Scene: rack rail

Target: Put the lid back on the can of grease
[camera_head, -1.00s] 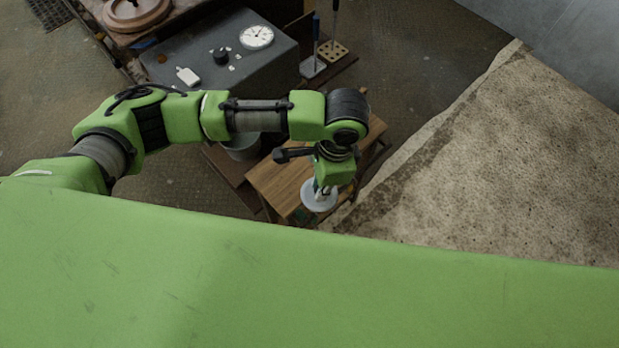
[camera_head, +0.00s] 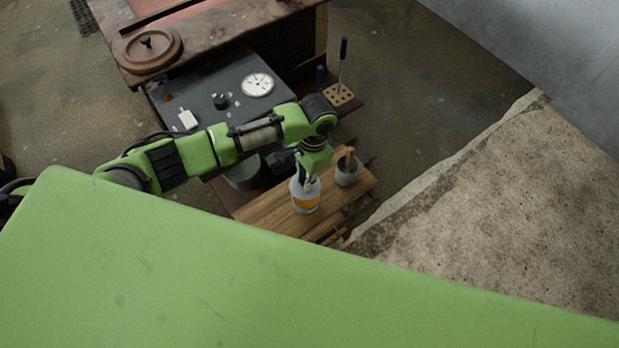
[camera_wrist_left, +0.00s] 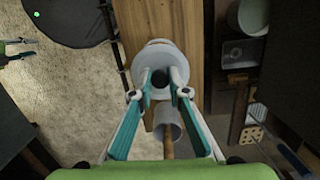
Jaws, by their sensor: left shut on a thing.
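The can of grease (camera_head: 306,204), pale with an orange label, stands upright on a small wooden bench. My left gripper (camera_head: 306,183) points down right over its top. In the left wrist view, my gripper (camera_wrist_left: 160,76) has its teal fingers closed on the dark knob of a pale round lid (camera_wrist_left: 158,58). The lid hides most of the can from above. I cannot tell whether the lid touches the can's rim or hangs just above it.
A grey cup (camera_head: 346,176) with a wooden-handled tool stands on the bench (camera_head: 262,212) close to the can. A grey bucket (camera_head: 243,173) is behind my forearm. A dark table (camera_head: 205,82) with a dial is farther back. A concrete ledge (camera_head: 490,210) lies to the right.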

